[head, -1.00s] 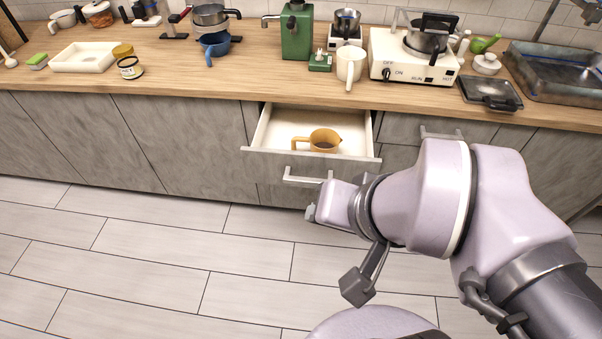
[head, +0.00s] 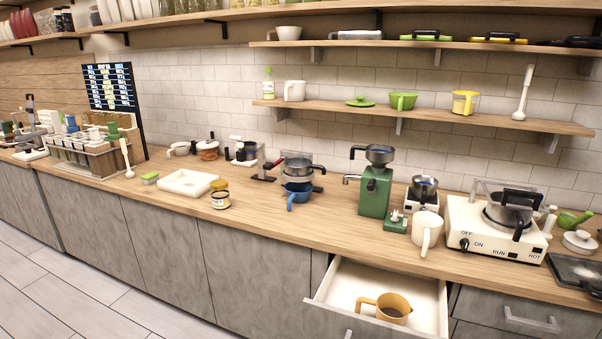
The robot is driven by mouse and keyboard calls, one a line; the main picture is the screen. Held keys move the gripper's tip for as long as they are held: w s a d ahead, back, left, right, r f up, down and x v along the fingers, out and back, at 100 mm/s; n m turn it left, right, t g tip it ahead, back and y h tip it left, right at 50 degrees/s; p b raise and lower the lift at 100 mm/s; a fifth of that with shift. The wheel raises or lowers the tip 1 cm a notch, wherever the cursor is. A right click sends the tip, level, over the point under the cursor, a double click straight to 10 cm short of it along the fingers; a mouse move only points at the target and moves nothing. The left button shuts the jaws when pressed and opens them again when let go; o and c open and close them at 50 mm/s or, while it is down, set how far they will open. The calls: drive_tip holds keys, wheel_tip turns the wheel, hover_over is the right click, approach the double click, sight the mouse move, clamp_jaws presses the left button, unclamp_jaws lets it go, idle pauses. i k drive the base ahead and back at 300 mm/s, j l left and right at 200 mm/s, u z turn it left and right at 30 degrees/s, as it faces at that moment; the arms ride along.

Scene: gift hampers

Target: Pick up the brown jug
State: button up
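The brown jug (head: 394,306) stands upright in an open drawer (head: 428,299) below the counter, at the bottom right of the head view. It is orange-brown, with a handle on its left side and something dark inside. The drawer is white inside and holds nothing else that I can see. My gripper is not in the head view now, so I cannot see where it is relative to the jug.
The wooden counter (head: 330,227) above the drawer carries a white cup (head: 427,231), a green grinder (head: 374,192) and a white hot plate (head: 468,228). Two shelves hang above it. A light tiled floor (head: 70,290) is clear at the lower left.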

sight(393, 307)
drive_tip(key=i+l+u, duration=0.25)
drive_tip(key=i, duration=0.35)
drive_tip(key=i+l+u, duration=0.3)
drive_tip(key=i+l, duration=0.15)
drive_tip(key=i, duration=0.15)
